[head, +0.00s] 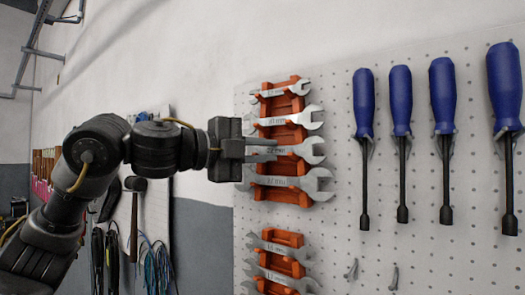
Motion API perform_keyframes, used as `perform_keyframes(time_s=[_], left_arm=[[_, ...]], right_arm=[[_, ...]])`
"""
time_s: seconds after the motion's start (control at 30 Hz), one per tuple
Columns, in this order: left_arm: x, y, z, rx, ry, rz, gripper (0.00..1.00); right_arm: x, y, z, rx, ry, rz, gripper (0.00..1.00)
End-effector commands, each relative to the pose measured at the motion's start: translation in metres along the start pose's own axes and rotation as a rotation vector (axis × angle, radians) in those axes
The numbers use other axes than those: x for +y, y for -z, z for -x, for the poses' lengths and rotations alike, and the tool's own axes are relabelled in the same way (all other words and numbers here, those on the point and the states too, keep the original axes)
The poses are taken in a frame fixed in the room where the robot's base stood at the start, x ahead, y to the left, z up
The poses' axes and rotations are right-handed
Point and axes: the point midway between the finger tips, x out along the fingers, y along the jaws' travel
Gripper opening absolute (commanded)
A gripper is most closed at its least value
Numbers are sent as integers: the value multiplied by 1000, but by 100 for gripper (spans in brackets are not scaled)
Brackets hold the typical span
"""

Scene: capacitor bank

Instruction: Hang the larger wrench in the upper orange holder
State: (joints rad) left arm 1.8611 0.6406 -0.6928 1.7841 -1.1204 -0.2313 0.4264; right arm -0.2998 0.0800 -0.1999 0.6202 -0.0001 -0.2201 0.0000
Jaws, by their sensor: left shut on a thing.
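The upper orange holder (285,133) is fixed to a white pegboard, with several silver wrenches lying across it, one above another. The lowest is a large wrench (312,184) with its open jaw to the right. Above it is a slightly smaller wrench (312,150), also across the holder. My left gripper (262,150) comes in from the left and is shut on this wrench's left part, hiding its left end. The wrench looks level and at the holder; I cannot tell whether it is fully seated. My right gripper is out of view.
A lower orange holder (283,239) carries more wrenches (285,279). Blue-handled drivers (364,105) hang on the pegboard (335,215) to the right. Two empty hooks (394,277) sit below them. A hammer (134,205) and cables (155,262) hang at left, behind my arm.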

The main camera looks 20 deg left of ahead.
Motion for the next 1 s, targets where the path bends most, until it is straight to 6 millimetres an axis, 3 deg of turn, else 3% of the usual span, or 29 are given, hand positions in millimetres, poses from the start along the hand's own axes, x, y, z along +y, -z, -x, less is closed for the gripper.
perform_keyframes(time_s=[0.33, 0.37, 0.53, 0.83, 1.0], left_arm=[[0, 0, 0, 0, 1, 0, 0], [0, 0, 0, 0, 1, 0, 19], [0, 0, 0, 0, 1, 0, 41], [1, 0, 2, -1, -1, 0, 42], [4, -1, 21, -2, 2, -1, 42]], right_arm=[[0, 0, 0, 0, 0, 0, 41], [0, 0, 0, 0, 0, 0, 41], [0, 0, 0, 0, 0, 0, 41], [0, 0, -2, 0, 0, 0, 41], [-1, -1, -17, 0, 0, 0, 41]])
